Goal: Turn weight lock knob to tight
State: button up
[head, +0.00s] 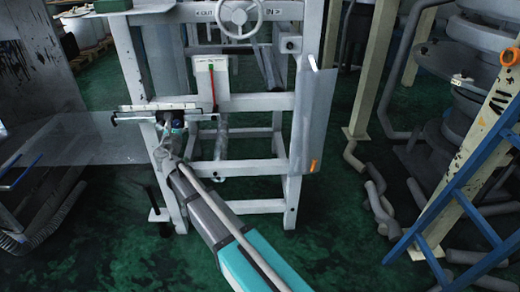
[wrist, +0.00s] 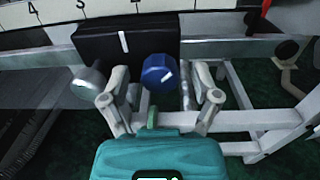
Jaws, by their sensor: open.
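The weight lock knob appears to be the blue round knob (wrist: 160,73) with a pale mark on its face, in the wrist view. It sits at the lower edge of a black block (wrist: 124,42) that has a white line on it. My gripper (wrist: 160,98) is open, with one finger to the left of the knob and one to the right. The knob shows between and beyond the fingertips; I cannot tell whether they touch it. In the head view my gripper (head: 172,140) is at the left post of the white frame, and the knob there is too small to read clearly.
A numbered scale (wrist: 90,10) runs behind the block. A grey metal knob (wrist: 87,82) is left of my gripper. The white frame (head: 240,103) carries a handwheel (head: 240,17). A clear sheet (head: 80,140) lies to the left. Blue railing (head: 470,190) stands at the right.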

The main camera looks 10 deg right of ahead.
jog(key=shift+n, duration=1)
jog(key=s, duration=1.4)
jog(key=s+d+m+g+h+p, duration=0.2)
jog(key=d+m+g+p, duration=0.3)
jog(key=d+m, duration=0.6)
jog(key=s+d+m+g+h+p, duration=0.2)
jog(key=d+m+g+p, duration=0.4)
jog(key=d+m, duration=0.6)
jog(key=shift+d+h+p, duration=0.5)
jog(key=shift+d+p, duration=0.6)
jog(key=shift+d, duration=1.25)
jog(key=shift+s, duration=0.1)
jog(key=shift+r, duration=0.1)
